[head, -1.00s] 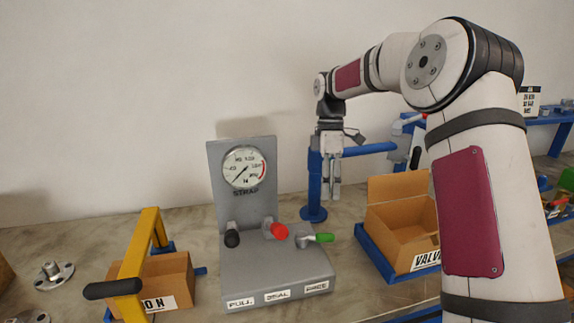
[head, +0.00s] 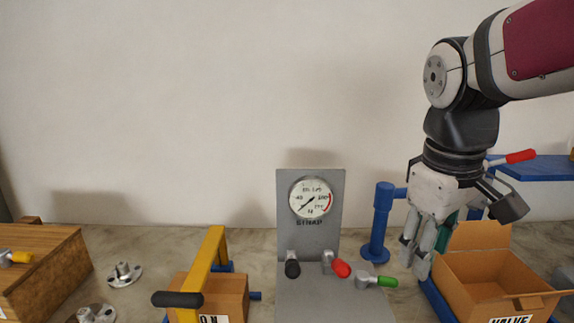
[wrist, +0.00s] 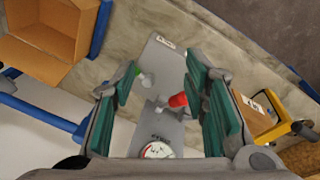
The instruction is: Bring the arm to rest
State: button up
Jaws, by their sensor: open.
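My gripper (head: 422,245) hangs from my arm at the right of the head view, fingers pointing down. It is in front of the blue post and beside the left edge of the open cardboard box. In the wrist view my gripper (wrist: 165,100) shows its green-lined fingers spread apart with nothing held between them. The grey strap console (head: 325,300) with its gauge (head: 310,198) shows beyond the fingers in the wrist view, with the red-handled lever (wrist: 178,100) between them.
An open cardboard box (head: 487,267) stands on a blue base at right. A blue post (head: 381,222) rises behind my gripper. A yellow-framed handle (head: 212,262) stands over a smaller box (head: 236,288). Flanged metal parts (head: 124,274) and a wooden box (head: 45,280) lie at left.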

jog(key=s+f+m+t+y, duration=0.1)
jog(key=s+f+m, duration=0.3)
jog(key=s, duration=0.7)
jog(key=shift+s+a+m+t, duration=0.3)
jog(key=shift+a+m+t, duration=0.1)
jog(key=shift+m+t, duration=0.4)
